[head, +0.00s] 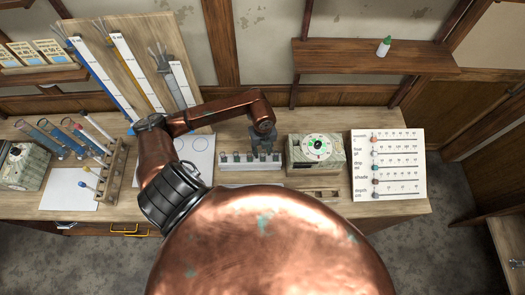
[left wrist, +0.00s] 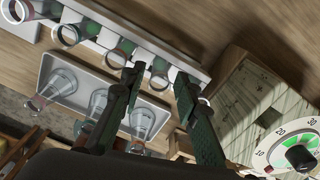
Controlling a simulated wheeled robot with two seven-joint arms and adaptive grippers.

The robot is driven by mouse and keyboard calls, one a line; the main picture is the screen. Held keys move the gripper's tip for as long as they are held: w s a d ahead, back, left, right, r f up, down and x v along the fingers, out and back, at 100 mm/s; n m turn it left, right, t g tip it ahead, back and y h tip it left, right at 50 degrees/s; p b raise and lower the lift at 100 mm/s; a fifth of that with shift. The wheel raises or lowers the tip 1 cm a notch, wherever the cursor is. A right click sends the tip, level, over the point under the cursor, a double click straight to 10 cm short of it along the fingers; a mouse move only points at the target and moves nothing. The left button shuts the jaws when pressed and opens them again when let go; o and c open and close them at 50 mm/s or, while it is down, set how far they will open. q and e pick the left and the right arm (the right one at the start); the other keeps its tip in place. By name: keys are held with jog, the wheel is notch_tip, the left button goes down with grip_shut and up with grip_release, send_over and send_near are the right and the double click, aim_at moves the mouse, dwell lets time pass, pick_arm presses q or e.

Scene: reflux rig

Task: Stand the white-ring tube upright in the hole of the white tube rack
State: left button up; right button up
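The white tube rack (head: 250,165) stands on the bench, in front of my body. In the left wrist view the rack (left wrist: 190,62) runs diagonally across the top, with several clear open-mouthed tubes in a row, some with green or reddish parts behind the glass. My left gripper (head: 264,146) is over the right part of the rack, pointing down. In the left wrist view its two fingers (left wrist: 158,76) are apart, with one tube mouth (left wrist: 160,82) showing between them; I cannot tell whether they touch it. I cannot pick out which tube has the white ring. My right gripper is not in view.
A timer box with a green dial (head: 318,148) stands right of the rack. A grey tray (left wrist: 50,68) with several glass vessels lies beside the rack. A wooden rack (head: 115,175) and blue tubes (head: 40,138) stand at the left. A chart board (head: 388,165) is at the right.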

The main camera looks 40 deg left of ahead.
pick_arm(q)
jog(key=shift+o, duration=0.4)
notch_tip(320, 180, up, 12)
dwell(0.4)
dwell(0.5)
